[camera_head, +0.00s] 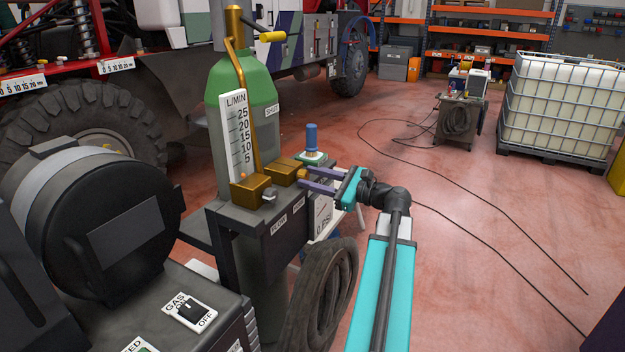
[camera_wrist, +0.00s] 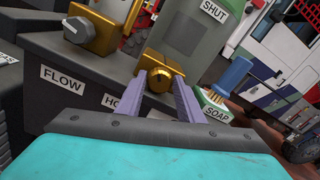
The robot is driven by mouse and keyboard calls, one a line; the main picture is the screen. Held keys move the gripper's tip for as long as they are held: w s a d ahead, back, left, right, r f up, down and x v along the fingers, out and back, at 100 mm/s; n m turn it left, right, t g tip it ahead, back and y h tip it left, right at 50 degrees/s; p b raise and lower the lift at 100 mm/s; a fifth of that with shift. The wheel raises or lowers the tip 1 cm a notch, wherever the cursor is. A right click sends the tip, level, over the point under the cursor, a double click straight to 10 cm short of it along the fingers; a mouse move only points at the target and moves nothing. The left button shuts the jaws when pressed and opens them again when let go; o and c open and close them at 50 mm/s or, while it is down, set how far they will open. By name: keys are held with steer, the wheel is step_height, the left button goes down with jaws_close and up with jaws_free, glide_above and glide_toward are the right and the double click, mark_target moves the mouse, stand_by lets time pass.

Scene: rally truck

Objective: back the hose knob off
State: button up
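The hose knob (camera_wrist: 160,79) is a small brass knob on the front of a brass block, behind the partly hidden label starting "HO" in the wrist view. In the head view the brass block (camera_head: 285,172) sits on the dark welding-cart shelf, right of the flow meter. My gripper (camera_head: 308,180) has two purple fingers reaching from the right to this block. In the wrist view my gripper (camera_wrist: 163,88) has one finger on each side of the knob, and the knob fills the gap between the tips. Firm contact is hard to see.
The flow knob (camera_wrist: 75,31) and its brass block stand left of the hose knob. A green gas cylinder (camera_head: 262,105) rises behind. A soap pot with a blue-handled brush (camera_head: 312,140) stands close behind my fingers. A coiled hose (camera_head: 325,295) hangs below.

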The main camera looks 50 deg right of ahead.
steer(key=o, duration=0.3)
steer(key=shift+s, duration=0.1)
steer(key=b+v, duration=0.2)
steer(key=v, duration=1.1)
steer(key=shift+s, duration=0.3)
steer(key=shift+f, duration=0.1)
